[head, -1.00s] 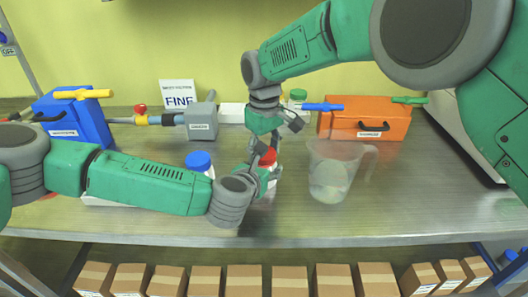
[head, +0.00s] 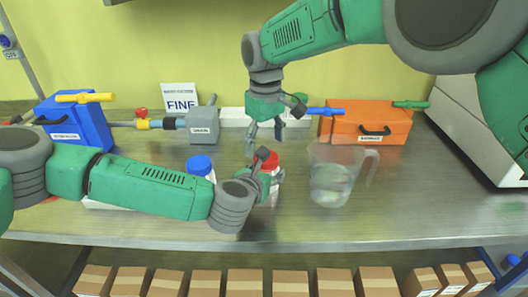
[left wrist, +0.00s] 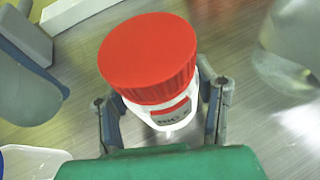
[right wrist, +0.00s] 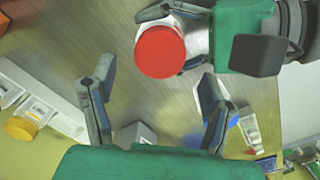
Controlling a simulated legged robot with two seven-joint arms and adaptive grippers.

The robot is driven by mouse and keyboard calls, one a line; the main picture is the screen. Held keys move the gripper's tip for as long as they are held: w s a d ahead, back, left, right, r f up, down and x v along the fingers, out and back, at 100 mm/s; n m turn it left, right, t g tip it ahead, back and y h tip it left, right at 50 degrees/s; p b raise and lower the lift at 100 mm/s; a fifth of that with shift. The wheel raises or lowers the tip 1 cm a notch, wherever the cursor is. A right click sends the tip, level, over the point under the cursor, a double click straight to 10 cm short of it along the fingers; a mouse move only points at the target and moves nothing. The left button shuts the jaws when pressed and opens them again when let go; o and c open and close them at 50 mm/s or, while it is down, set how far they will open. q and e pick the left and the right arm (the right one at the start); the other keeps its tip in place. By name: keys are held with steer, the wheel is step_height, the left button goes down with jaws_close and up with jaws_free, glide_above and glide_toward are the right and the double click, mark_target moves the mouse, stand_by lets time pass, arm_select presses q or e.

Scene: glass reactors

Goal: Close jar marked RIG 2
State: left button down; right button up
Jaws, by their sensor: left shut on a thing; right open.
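The white jar (left wrist: 160,112) has a red screw lid (left wrist: 148,55) seated on top. Its label reads "RIG" with a partly hidden character after it. My left gripper (left wrist: 165,105) is shut on the jar body, a finger on each side below the lid. In the head view the red lid (head: 267,160) shows above the left gripper, and the jar is mostly hidden. My right gripper (head: 265,137) is open and empty above and behind the lid. In the right wrist view the red lid (right wrist: 160,52) lies beyond the open fingers, apart from them. How tight the lid is, I cannot tell.
A blue-lidded jar (head: 200,166) stands left of the red-lidded jar, behind my left forearm. A clear jug (head: 330,185) stands close on the right. An orange box (head: 365,122), a grey box (head: 202,125) and a blue box (head: 75,122) line the back. The front bench strip is clear.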

steer(key=shift+r, duration=0.2)
steer(key=shift+c, duration=0.3)
steer(key=shift+r+n, duration=0.15)
steer(key=shift+n, duration=0.75)
steer(key=n, duration=0.2)
steer(key=r+n, duration=0.1)
steer(key=shift+w+d+n+y, duration=0.1)
steer(key=shift+w+n+y, duration=0.2)
steer(key=shift+n+y, duration=0.1)
steer(key=n, duration=0.2)
steer(key=r+n, duration=0.1)
steer(key=n, duration=0.1)
steer(key=shift+d+r, duration=0.1)
steer(key=shift+d, duration=0.1)
steer(key=n, duration=0.3)
steer(key=r+n, duration=0.1)
steer(key=shift+s+a+h, duration=0.2)
steer(key=shift+s+h, duration=0.1)
steer(key=shift+h, duration=0.1)
steer(key=shift+f, duration=0.15)
steer(key=shift+f, duration=3.9)
